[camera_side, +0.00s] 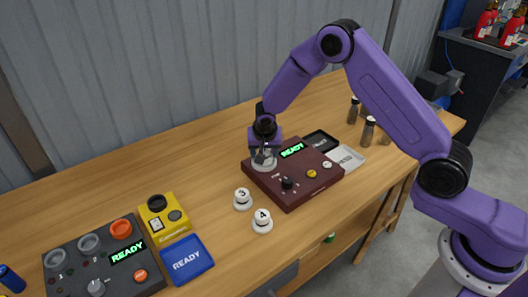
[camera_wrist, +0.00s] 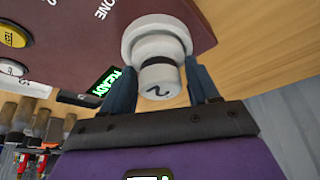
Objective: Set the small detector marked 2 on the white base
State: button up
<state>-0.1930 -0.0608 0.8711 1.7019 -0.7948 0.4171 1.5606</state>
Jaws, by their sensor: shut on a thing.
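The small detector marked 2 (camera_wrist: 158,88) is white with a dark band, and its number faces the wrist camera. My gripper (camera_side: 264,154) is shut on it, with a finger on each side in the wrist view (camera_wrist: 162,88). The detector is over the round white base (camera_wrist: 148,22) on the maroon panel (camera_side: 300,185), roughly in line with it. They look close or touching; I cannot tell whether the detector is fully seated. In the side view my gripper mostly hides the detector.
Detectors marked 3 (camera_side: 242,199) and 4 (camera_side: 262,221) stand on the bench left of the panel. A dark console (camera_side: 105,262), a yellow device (camera_side: 163,216) and a blue READY tray (camera_side: 187,261) are farther left. Black and grey trays (camera_side: 346,158) lie behind the panel.

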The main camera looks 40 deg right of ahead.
jog(key=shift+r, duration=0.6)
jog(key=shift+f, duration=0.75)
dwell(0.8)
jog(key=o, duration=0.8)
jog(key=v, duration=1.1)
dwell(0.4)
